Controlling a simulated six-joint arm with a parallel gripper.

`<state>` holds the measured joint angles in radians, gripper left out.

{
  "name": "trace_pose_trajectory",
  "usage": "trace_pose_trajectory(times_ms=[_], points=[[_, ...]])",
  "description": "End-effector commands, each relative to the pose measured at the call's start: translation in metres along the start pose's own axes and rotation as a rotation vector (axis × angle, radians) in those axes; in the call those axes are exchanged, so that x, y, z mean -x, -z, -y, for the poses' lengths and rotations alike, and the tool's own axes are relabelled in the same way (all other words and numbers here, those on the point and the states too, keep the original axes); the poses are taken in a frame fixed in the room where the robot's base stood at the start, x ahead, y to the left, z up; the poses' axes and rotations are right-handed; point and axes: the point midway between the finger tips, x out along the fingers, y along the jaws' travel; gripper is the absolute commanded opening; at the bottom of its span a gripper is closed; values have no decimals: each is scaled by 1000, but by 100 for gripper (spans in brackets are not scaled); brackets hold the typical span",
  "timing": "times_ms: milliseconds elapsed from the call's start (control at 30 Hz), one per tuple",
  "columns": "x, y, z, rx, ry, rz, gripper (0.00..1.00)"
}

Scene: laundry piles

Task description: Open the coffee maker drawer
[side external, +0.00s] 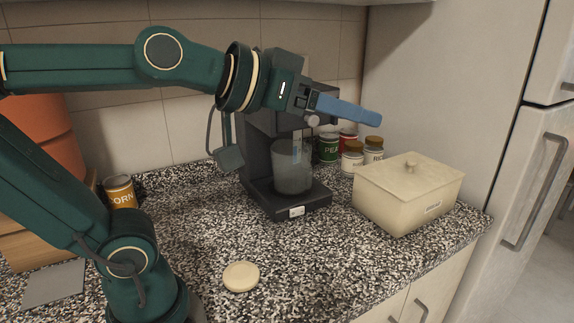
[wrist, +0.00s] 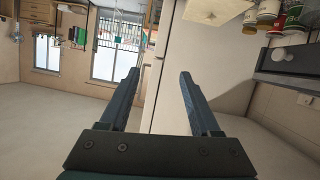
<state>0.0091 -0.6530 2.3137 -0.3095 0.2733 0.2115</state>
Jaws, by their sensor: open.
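The black coffee maker (side external: 272,124) stands upright on the counter, with a glass carafe (side external: 293,166) in its bay. A small pale round knob (side external: 313,121) shows on its upper front. I cannot make out the outline of a drawer. My gripper (side external: 376,118) is open and empty, with its blue fingers level with the machine's upper part and pointing right, past its front. In the wrist view, both fingers (wrist: 158,73) are spread with nothing between them. Part of the dark machine (wrist: 290,66) shows at the right edge, with its pale knob (wrist: 281,53), outside the fingers.
A cream lidded box (side external: 408,193) sits right of the machine. Several cans and jars (side external: 352,158) stand behind it. A corn can (side external: 120,192) is at the left. A round tan disc (side external: 241,276) lies on the front counter. A tall fridge (side external: 535,190) stands at the right.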

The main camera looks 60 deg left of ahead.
Motion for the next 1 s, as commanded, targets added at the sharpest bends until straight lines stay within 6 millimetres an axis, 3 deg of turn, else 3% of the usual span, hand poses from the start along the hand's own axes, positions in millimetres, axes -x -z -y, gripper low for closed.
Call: trace_pose_trajectory(times_ms=[33, 100, 200, 333, 467, 567, 733, 867, 1000], points=[[-6, 34, 1, 30, 3, -106, 64], [-10, 82, 7, 79, 25, -260, 64], [-12, 140, 25, 159, 90, -459, 64], [-14, 193, 63, 276, 237, -671, 64], [-19, 215, 109, 397, 448, -821, 64], [-26, 208, 141, 478, 643, -883, 64], [-40, 164, 178, 565, 993, -890, 64], [-52, 114, 187, 583, 1246, -832, 64], [-68, 56, 182, 557, 1471, -734, 64]])
